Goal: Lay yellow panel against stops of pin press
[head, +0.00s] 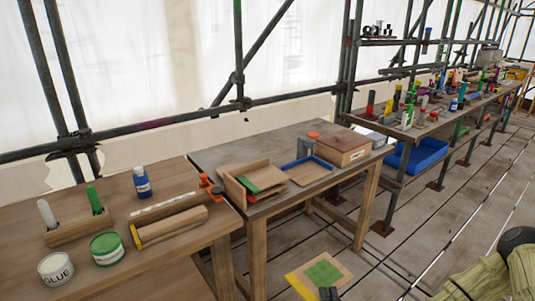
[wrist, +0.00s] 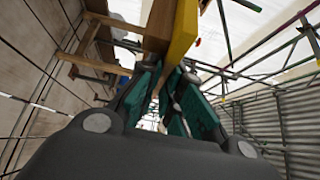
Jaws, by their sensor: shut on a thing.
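The yellow panel (head: 299,287) is a square wooden board with a yellow edge strip and a green patch on its face. My gripper (head: 328,293) is shut on its near edge, low at the bottom of the head view, over the floor in front of the benches. In the wrist view the teal fingers (wrist: 178,88) close on the panel, whose yellow edge (wrist: 184,30) shows above them. What looks like the pin press (head: 309,174) is a wooden base with blue stops and a grey upright with an orange top, on the middle bench. The panel is apart from it.
Beside the press stand a wooden rack (head: 238,192) holding a green panel and a wooden box (head: 343,149). The left bench (head: 70,281) carries a glue tin (head: 57,270), a green tin (head: 106,249) and a blue bottle (head: 142,182). Scaffold poles run behind.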

